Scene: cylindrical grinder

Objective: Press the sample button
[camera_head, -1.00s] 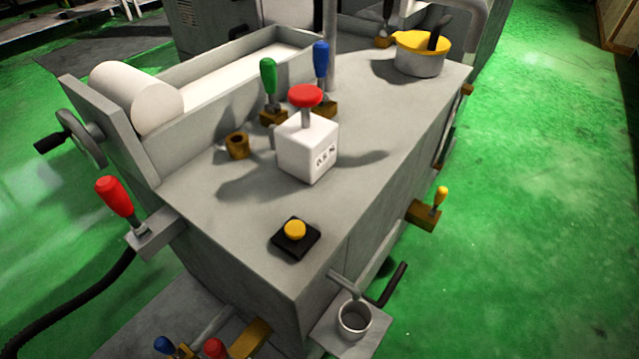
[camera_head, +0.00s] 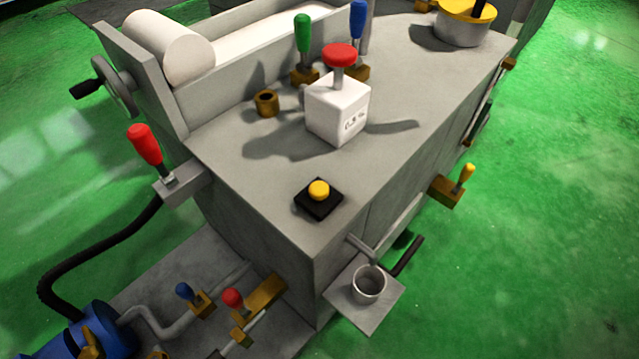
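A round yellow button (camera_head: 318,189) sits on a black square base (camera_head: 318,204) near the front corner of the grey machine top. No label on it can be read, so I cannot tell for sure that it is the sample button. Nothing touches or covers it. A small grey cup (camera_head: 368,284) stands on a shelf low at the machine's front corner, below the button. My gripper is not in view.
A white box (camera_head: 338,108) with a red knob (camera_head: 339,54) stands behind the button. Green (camera_head: 302,34) and blue (camera_head: 358,20) levers rise behind it. A red-handled lever (camera_head: 145,145) sticks out at the left edge. Green floor (camera_head: 540,230) is clear at right.

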